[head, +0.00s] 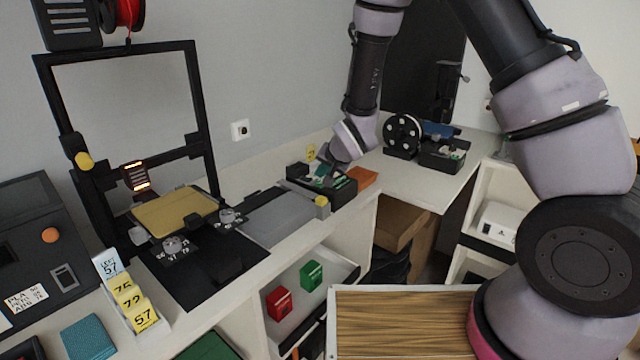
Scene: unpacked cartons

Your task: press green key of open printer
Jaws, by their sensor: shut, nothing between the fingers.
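The open printer (204,115) stands at the left, with a black upright frame, a yellow bed (176,211) and a dark base. Two clear round caps, one at the front (175,246) and one to its right (228,216), sit on the base among small white markings. I cannot make out a green key there. My arm reaches in from the right, and its pale wrist tilts down at the back of the counter. My gripper (328,170) is small and dark against a black tray, well right of the printer. It is shut and empty; its fingertips are hard to tell apart.
A dark machine (40,245) with an orange knob stands at far left. Number cards (132,300) stand in front of the printer. A grey mat (280,216) lies right of it. The black tray (343,194) holds green parts.

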